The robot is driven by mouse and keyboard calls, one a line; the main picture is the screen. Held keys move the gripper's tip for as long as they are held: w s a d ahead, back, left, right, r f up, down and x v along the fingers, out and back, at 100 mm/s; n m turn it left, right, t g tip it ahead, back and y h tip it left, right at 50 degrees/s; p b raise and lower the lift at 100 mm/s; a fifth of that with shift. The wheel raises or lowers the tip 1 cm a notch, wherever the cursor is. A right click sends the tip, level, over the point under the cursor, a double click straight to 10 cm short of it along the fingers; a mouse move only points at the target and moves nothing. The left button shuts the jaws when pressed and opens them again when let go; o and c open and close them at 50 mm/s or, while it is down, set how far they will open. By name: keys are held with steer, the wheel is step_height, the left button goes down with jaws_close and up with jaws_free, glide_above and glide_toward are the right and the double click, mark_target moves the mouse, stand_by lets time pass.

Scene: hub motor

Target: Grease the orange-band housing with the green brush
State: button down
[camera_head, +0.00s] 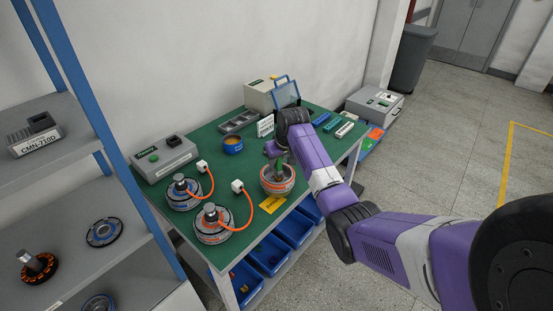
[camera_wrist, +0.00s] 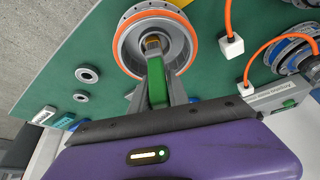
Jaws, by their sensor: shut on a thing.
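The orange-band housing (camera_head: 278,187) stands on the green-topped bench, an open grey bowl with an orange band round its rim. In the wrist view it (camera_wrist: 193,45) is seen from above at the top. My gripper (camera_wrist: 158,95) is shut on the green brush (camera_wrist: 157,82); in the head view my gripper (camera_head: 277,153) is above the housing. The brush points down, with its tip over or inside the housing's open middle. I cannot tell whether the bristles touch the inner wall. A blue pot (camera_head: 232,147) with tan contents stands behind and left of the housing.
Two wired motor units, one blue-banded (camera_head: 184,193) and one orange-banded (camera_head: 213,224), stand to the left with orange cables. A grey control box (camera_head: 165,158) is at the back left. A yellow label (camera_head: 272,204) lies before the housing. Two grey rings (camera_wrist: 88,74) lie nearby.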

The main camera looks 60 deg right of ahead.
steer(key=m+g+h+p, duration=0.1)
steer(key=m, duration=0.2)
steer(key=shift+a+r, duration=0.1)
steer(key=m, duration=0.2)
steer(key=shift+m+g+h, duration=0.3)
steer(key=shift+m+g, duration=0.1)
steer(key=shift+n+p, duration=0.7)
steer(key=shift+s+n+t+y+p, duration=0.1)
steer(key=shift+n+t+y+p, duration=0.3)
steer(key=shift+n, duration=0.6)
steer(key=n+y, duration=0.1)
steer(key=n, duration=0.1)
steer(key=n+t, duration=0.1)
steer(key=n, duration=0.1)
steer(key=shift+n+y, duration=0.4)
